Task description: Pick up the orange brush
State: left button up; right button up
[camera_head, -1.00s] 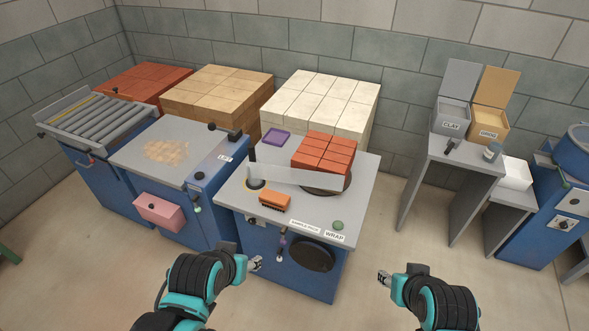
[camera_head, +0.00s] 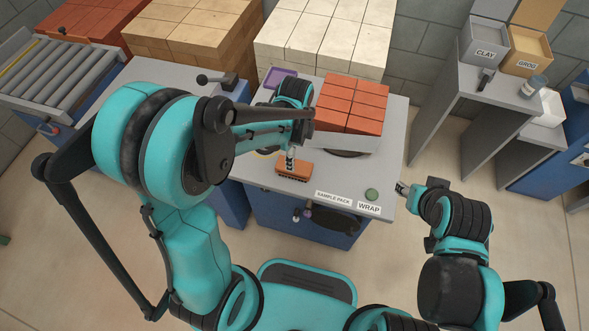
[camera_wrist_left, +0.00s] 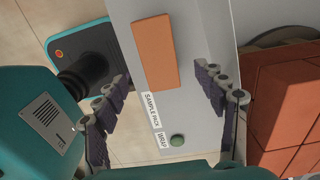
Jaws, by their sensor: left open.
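The orange brush (camera_head: 293,171) lies on the grey top of the wrap table, near its front edge. In the left wrist view the brush (camera_wrist_left: 155,52) shows as a plain orange block, ahead of the fingers. My left gripper (camera_head: 290,157) is just above and behind the brush in the head view; its fingers partly overlap it there. In the left wrist view my left gripper (camera_wrist_left: 160,100) is open, its two dark fingers spread wide with nothing between them. My right gripper (camera_head: 404,189) is off the table's right front corner, away from the brush; its finger opening is too small to judge.
A stack of red bricks (camera_head: 350,104) stands right beside my left gripper, on the turntable. A purple tray (camera_head: 280,77) lies behind. A green button (camera_head: 371,195) and labels sit on the front right of the table. The clay and grog bins stand on a side table at right.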

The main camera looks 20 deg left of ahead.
pick_arm(q)
notch_tip(320, 180, down, 2)
jog(key=shift+a+f+b, duration=0.1)
jog(key=shift+f+b, duration=0.1)
jog(key=shift+b, duration=0.2)
notch_tip(320, 180, down, 4)
jog(key=shift+a+f+b, duration=0.1)
jog(key=shift+f+b, duration=0.1)
jog(key=shift+b, duration=1.05)
jog(key=shift+f, duration=0.35)
jog(key=shift+r, duration=0.1)
jog(key=shift+c, duration=0.9)
jog(key=c, duration=1.1)
